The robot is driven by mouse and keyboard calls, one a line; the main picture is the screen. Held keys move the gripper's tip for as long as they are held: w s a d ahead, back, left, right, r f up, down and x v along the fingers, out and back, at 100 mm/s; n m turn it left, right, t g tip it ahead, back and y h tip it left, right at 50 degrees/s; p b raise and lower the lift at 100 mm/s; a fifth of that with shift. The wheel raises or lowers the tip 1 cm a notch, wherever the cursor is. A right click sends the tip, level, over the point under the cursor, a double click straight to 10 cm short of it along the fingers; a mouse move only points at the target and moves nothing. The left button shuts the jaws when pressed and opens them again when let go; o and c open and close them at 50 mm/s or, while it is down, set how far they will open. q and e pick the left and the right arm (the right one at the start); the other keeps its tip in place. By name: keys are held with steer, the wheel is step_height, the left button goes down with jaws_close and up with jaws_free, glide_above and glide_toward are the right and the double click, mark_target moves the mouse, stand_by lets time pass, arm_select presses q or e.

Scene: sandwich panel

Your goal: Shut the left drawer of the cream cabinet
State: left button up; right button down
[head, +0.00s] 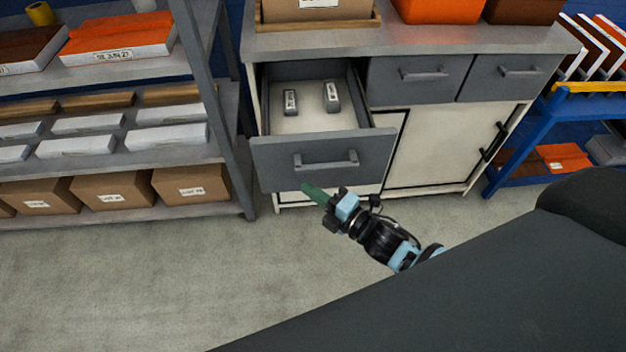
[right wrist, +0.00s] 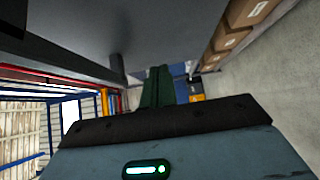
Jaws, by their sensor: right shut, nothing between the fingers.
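The cream cabinet (head: 440,150) stands at the upper middle of the head view, with a grey top and grey drawer fronts. Its left drawer (head: 272,167) is pulled well out, and two small dark labelled items (head: 332,97) lie inside on its pale floor. A grey bar handle (head: 326,161) is on its front. My right gripper (head: 308,190) is shut and empty, with green fingers just in front of and below the drawer front; I cannot tell whether it touches. The green fingers (right wrist: 157,88) also show together in the right wrist view. My left gripper is out of view.
Two more grey drawers (head: 422,72) to the right are shut. A grey shelf rack (head: 232,150) with boxes stands close at the left. A blue rack (head: 520,150) stands at the right. The concrete floor (head: 150,280) in front is clear.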

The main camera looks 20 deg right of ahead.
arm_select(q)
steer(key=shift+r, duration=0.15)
arm_select(e)
steer(key=shift+w+d, duration=0.25)
steer(key=shift+w, duration=0.45)
steer(key=shift+w+d, duration=0.2)
steer(key=shift+w, duration=0.45)
